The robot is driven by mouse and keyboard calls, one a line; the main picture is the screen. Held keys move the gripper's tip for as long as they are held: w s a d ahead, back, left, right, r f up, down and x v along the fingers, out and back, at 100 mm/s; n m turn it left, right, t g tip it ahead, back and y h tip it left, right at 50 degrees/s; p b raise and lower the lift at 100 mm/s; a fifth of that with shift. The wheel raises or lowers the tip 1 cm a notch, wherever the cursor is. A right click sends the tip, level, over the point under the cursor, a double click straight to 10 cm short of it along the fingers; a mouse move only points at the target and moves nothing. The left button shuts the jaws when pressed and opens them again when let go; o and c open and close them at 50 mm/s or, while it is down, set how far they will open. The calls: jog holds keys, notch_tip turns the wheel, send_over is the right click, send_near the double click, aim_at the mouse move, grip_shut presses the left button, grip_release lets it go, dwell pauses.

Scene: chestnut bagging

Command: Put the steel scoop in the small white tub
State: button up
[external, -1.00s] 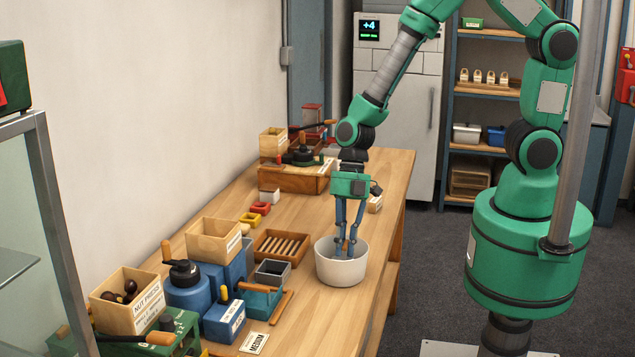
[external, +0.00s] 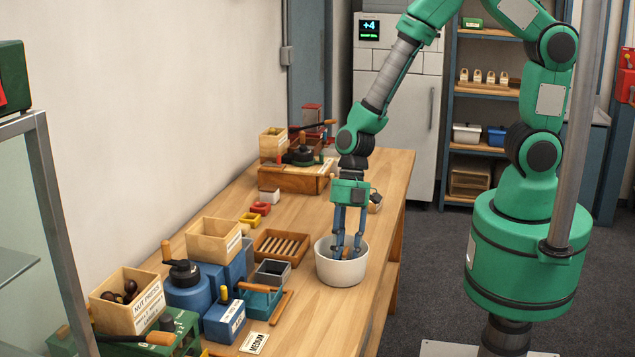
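The small white tub (external: 341,270) stands on the wooden bench near its right edge. My gripper (external: 347,254) points straight down into the tub, its fingertips inside the rim. The two blue fingers are spread apart, so it looks open. A small brownish bit shows low between the fingertips inside the tub; it may be the handle of the steel scoop, but it is too small to be sure. The rest of the scoop is hidden by the tub wall and fingers.
Left of the tub are a slatted wooden tray (external: 281,246), a grey bin (external: 271,272) and a wooden box of chestnuts (external: 127,300). A wooden crate (external: 290,180) stands at the back.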

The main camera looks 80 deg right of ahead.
jog(key=shift+r, duration=0.15)
jog(key=shift+r+p, duration=0.25)
jog(key=shift+p, duration=0.05)
jog(key=v, duration=1.1)
jog(key=shift+d+r+p, duration=0.2)
jog(key=shift+d+p, duration=0.05)
jog(key=shift+p, duration=0.15)
jog(key=s+d+r+m+t+h, duration=0.1)
jog(key=s+d+r+m, duration=0.25)
jog(key=r, duration=0.55)
jog(key=s+d+r+m+t+h, duration=0.15)
jog(key=d+r+m, duration=0.3)
jog(key=r, duration=0.55)
jog(key=s+d+r+m+t+h, duration=0.2)
jog(key=s+d+r+m+t, duration=0.1)
jog(key=s+d+r+m, duration=0.5)
jog(key=s+r+m, duration=0.2)
jog(key=s, duration=0.1)
jog(key=shift+s+d+r, duration=0.2)
jog(key=shift+s+r, duration=0.1)
